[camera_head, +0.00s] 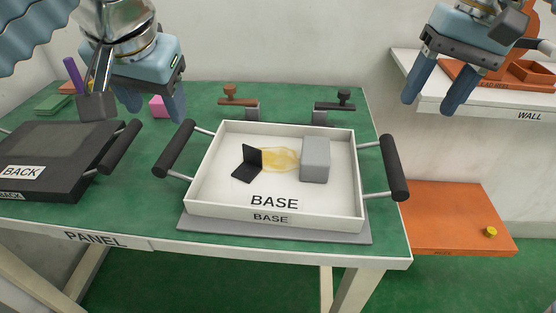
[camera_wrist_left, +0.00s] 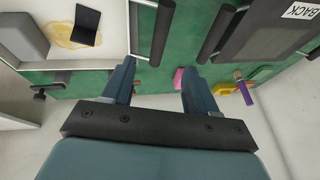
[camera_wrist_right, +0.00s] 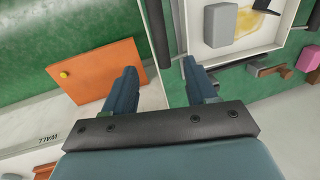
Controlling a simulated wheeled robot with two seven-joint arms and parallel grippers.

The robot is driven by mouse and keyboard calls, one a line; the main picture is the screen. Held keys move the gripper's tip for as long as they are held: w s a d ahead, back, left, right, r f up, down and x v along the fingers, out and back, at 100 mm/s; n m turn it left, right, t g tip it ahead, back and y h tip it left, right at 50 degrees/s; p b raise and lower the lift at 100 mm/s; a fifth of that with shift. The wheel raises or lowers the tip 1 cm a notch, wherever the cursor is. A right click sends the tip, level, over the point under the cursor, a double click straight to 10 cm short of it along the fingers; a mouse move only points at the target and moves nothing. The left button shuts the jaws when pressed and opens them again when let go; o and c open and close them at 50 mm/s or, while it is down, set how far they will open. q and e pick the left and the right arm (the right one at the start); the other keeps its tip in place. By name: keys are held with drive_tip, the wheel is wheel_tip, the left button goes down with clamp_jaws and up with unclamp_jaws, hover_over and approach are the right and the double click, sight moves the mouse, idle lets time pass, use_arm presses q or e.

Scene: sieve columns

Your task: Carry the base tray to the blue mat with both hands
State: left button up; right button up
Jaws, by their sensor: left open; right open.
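The white base tray (camera_head: 220,190), marked BASE, rests on a thin grey mat (camera_head: 275,231) on the green panel table. It holds a grey block (camera_head: 315,160), a black angled piece (camera_head: 247,165) and a yellow patch (camera_head: 282,160). Its black left handle (camera_head: 174,148) and right handle (camera_head: 394,168) stick out at the sides. My left gripper (camera_head: 155,106) is open and empty, above and behind the left handle, which also shows in the left wrist view (camera_wrist_left: 162,30). My right gripper (camera_head: 431,103) is open and empty, above and right of the right handle. I see no blue mat.
A dark tray marked BACK (camera_head: 60,150) with its own black handle (camera_head: 119,147) stands close left of the base tray. Two small clamp-like fixtures (camera_head: 240,98) (camera_head: 334,103) stand behind it. A white WALL shelf (camera_head: 500,100) and an orange surface (camera_head: 450,220) lie right.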

sight(173, 143)
drive_tip(key=shift+f, duration=0.1)
use_arm(q)
drive_tip(key=x, duration=1.4)
use_arm(e)
drive_tip(key=a+f, duration=0.1)
drive_tip(key=f, duration=0.8)
drive_tip(key=a+f, duration=0.1)
drive_tip(key=f, duration=0.3)
drive_tip(key=shift+a+f, duration=0.25)
drive_tip(key=shift+a, duration=0.1)
use_arm(q)
drive_tip(key=shift+r, duration=0.1)
drive_tip(key=shift+c, duration=0.5)
use_arm(e)
drive_tip(key=shift+c, duration=0.5)
use_arm(q)
drive_tip(key=c, duration=1)
use_arm(e)
clamp_jaws()
use_arm(q)
drive_tip(key=shift+r, duration=0.1)
use_arm(e)
drive_tip(key=shift+r, duration=0.1)
